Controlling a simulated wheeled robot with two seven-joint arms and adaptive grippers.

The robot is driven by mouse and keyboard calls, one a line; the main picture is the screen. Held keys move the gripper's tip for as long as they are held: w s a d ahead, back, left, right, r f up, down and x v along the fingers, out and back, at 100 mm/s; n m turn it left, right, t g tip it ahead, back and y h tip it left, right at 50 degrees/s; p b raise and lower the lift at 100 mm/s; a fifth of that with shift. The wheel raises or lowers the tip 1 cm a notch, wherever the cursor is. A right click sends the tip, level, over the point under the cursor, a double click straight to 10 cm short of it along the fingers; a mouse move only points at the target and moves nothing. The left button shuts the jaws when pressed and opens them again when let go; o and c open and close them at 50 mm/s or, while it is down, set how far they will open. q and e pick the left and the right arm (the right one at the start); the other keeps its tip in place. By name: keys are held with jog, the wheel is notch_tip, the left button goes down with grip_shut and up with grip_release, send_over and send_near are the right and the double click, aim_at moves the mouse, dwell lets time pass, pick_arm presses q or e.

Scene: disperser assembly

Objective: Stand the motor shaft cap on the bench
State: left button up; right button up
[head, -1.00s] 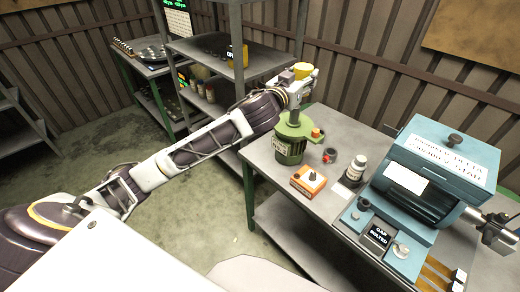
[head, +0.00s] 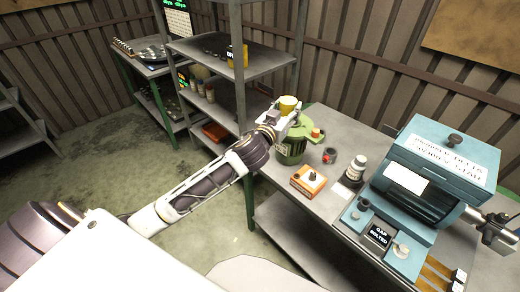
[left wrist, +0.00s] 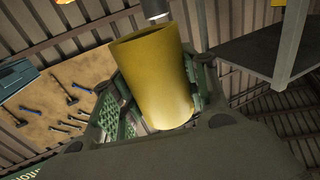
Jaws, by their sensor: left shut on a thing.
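My left gripper (head: 283,119) is shut on a yellow cylinder, which I take to be the motor shaft cap (head: 289,103). In the head view it holds the cap above the green motor (head: 291,153), at the bench's far left corner. The gripper and arm hide part of the motor. In the left wrist view the cap (left wrist: 155,80) sits between the fingers, tilted, with one open end showing. A grey cylindrical end shows close to that end; I cannot tell what it belongs to. The bench (head: 325,203) is grey. My right gripper is not in view.
An orange box (head: 308,180), a small red and black part (head: 330,156) and a white bottle (head: 355,170) stand on the bench. A blue machine (head: 445,155) fills its right side. Shelves (head: 205,52) stand behind my left arm. Small patches between the bench items are bare.

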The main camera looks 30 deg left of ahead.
pick_arm(q)
jog(key=s+f, duration=0.4)
jog(key=f, duration=0.5)
jog(key=s+a+f+y, duration=0.1)
jog(key=s+f, duration=0.3)
jog(key=f, duration=0.5)
jog(key=shift+s+f+n, duration=0.15)
jog(key=shift+n, duration=0.15)
